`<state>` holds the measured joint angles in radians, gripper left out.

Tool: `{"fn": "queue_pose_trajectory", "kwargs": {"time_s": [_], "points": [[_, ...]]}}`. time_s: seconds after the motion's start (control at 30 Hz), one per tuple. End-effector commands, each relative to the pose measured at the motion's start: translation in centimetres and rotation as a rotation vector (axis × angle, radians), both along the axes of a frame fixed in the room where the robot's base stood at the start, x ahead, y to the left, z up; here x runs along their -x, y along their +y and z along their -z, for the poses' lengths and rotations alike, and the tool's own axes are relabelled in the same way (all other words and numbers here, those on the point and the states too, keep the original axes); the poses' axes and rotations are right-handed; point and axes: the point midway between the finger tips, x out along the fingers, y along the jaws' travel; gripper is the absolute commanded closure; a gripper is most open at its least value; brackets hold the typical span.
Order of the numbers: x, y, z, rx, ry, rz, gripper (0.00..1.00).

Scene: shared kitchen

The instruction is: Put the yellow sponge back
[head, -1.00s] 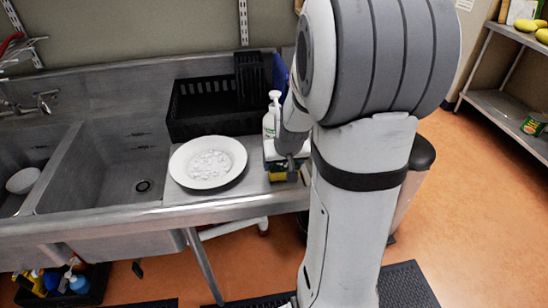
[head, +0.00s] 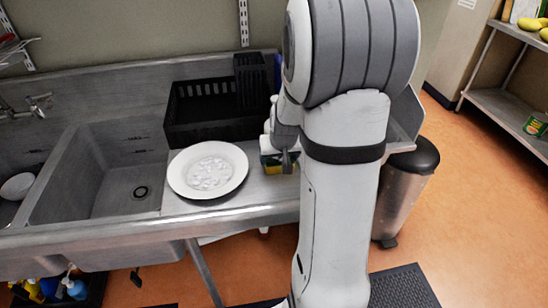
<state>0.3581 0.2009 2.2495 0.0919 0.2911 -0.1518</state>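The yellow sponge (head: 272,168), with a dark green layer, shows in the head view at the right of the metal counter, just right of the white plate. My gripper (head: 284,163) is at the sponge, its grey finger in front of the sponge's right side. Much of the gripper is hidden by my arm, so I cannot tell whether it is shut on the sponge, nor whether the sponge touches the counter.
A white plate (head: 181,181) with a patch of suds lies on the counter (head: 236,203). A black dish rack (head: 193,133) stands behind it. The sink basin (head: 106,177) is left. A trash bin (head: 398,207) stands at right. Floor is open beyond it.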

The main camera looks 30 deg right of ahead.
Motion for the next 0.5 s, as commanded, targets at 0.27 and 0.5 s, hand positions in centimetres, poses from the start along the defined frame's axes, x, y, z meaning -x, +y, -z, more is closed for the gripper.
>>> {"fn": "queue_pose_trajectory", "kwargs": {"time_s": [0.27,0.5], "points": [[0.01,-0.02,-0.04,0.0,0.0,0.0,0.02],[-0.02,0.06,-0.18,0.001,-0.001,-0.001,0.02]]}}
